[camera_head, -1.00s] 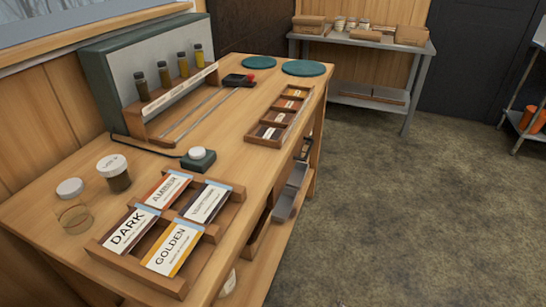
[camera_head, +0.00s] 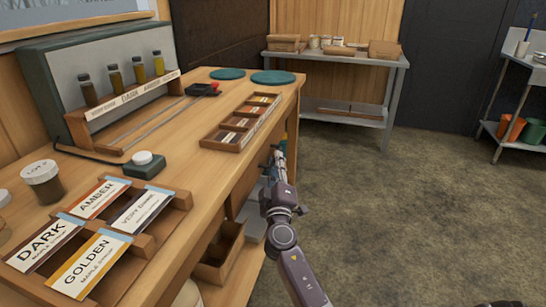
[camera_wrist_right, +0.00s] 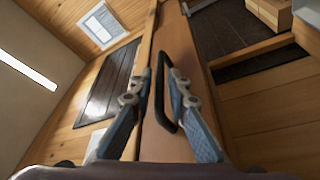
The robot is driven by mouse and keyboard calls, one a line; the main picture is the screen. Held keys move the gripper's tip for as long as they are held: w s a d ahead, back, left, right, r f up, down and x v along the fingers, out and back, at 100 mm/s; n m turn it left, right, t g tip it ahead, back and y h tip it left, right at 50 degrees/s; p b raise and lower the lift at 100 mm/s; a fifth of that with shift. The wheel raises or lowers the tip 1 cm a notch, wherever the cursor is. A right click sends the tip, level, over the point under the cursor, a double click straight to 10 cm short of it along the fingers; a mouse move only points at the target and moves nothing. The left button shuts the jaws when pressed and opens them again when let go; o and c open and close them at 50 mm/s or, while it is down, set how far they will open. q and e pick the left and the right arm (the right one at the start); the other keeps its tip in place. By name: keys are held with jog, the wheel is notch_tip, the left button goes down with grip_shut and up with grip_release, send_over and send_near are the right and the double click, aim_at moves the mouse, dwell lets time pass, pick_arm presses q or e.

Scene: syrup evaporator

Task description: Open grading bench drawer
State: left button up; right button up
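The wooden grading bench (camera_head: 185,185) runs along the left in the head view. My right arm reaches up beside its right edge, with the right gripper (camera_head: 279,150) near the bench's far front side. In the right wrist view, a black bar handle (camera_wrist_right: 158,90) stands on a plain wooden drawer front (camera_wrist_right: 172,30). The two fingers of my right gripper (camera_wrist_right: 158,75) are spread apart with the handle between them; the right finger overlaps part of it. No grip on the handle shows. My left gripper is not in view.
On the bench are label cards in a wooden tray (camera_head: 150,245), a lidded jar (camera_head: 44,183) and a sample rack (camera_head: 130,100). A wooden bin (camera_head: 222,255) is under the bench. A metal table (camera_head: 390,75) stands behind. The floor to the right is clear.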

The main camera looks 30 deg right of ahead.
jog(key=shift+x, duration=1.3)
grip_shut()
